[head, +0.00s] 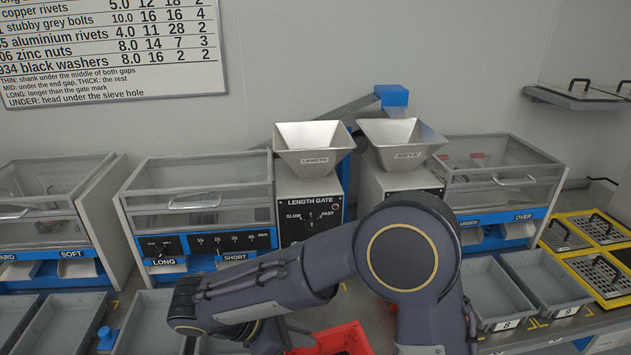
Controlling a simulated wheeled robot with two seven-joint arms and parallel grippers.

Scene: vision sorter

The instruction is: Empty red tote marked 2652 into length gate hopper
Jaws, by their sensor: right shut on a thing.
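The length gate hopper (315,135) is a metal funnel labelled LENGTH, on top of the length gate box (309,205) with a SLOW–FAST dial. It stands behind and above the tote. My left gripper is not in view.
The sieve hopper (400,137) stands right of the length hopper. Clear-lidded bins flank both: the long/short sorter (207,184) and the under/over sorter (500,170). Grey trays (487,284) line the front. A yellow-framed rack (590,245) is at the right.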

